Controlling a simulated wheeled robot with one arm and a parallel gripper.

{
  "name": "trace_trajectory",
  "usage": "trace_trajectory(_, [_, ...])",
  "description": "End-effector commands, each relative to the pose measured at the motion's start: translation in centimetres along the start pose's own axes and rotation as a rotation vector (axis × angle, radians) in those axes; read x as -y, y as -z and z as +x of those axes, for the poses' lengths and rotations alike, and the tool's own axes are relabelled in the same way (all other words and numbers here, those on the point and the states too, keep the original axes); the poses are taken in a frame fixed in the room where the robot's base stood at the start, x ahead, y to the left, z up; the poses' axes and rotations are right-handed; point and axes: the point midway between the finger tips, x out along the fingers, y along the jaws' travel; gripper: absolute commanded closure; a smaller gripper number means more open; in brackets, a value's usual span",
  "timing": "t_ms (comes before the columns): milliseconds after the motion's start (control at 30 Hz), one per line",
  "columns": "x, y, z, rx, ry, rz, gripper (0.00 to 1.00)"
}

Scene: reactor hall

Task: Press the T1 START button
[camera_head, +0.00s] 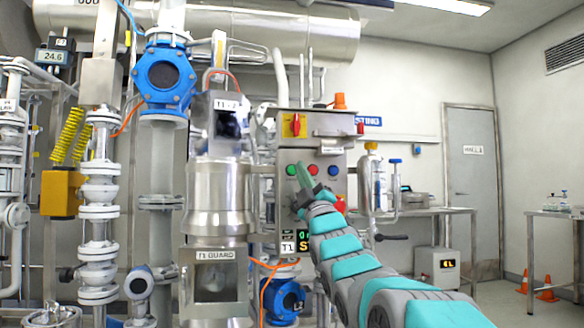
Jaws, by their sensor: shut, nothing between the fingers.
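A grey control box (345,165) stands in the middle of the view. It carries a row of buttons: a green button (291,170), a red button (313,170) and a blue button (333,171). Their labels are too small to read, so I cannot tell which is marked START. A T1 label (288,247) shows below, beside a dark display partly hidden by my arm. My gripper (302,170) is shut and empty. Its tips appear in front of the box, between the green and red buttons; I cannot tell whether they touch the panel.
A yellow and red rotary switch (294,125) is above the buttons. A larger red knob (341,205) is partly behind my arm. The steel T1 GUARD vessel (221,200) and pipes crowd the left. A bench (430,211) and a door (473,180) are at right.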

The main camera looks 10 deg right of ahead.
Motion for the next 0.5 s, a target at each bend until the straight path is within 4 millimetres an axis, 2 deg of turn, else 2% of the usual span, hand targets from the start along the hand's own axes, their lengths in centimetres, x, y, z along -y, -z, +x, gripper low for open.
trace_trajectory(200, [1.2, -1.3, 2.5, 0.000, 0.002, 0.001, 1.00])
trace_trajectory(400, [2.9, -2.9, 3.8, 0.002, 0.003, 0.000, 1.00])
trace_trajectory(500, [3.1, -3.1, 4.4, 0.000, 0.000, -0.001, 1.00])
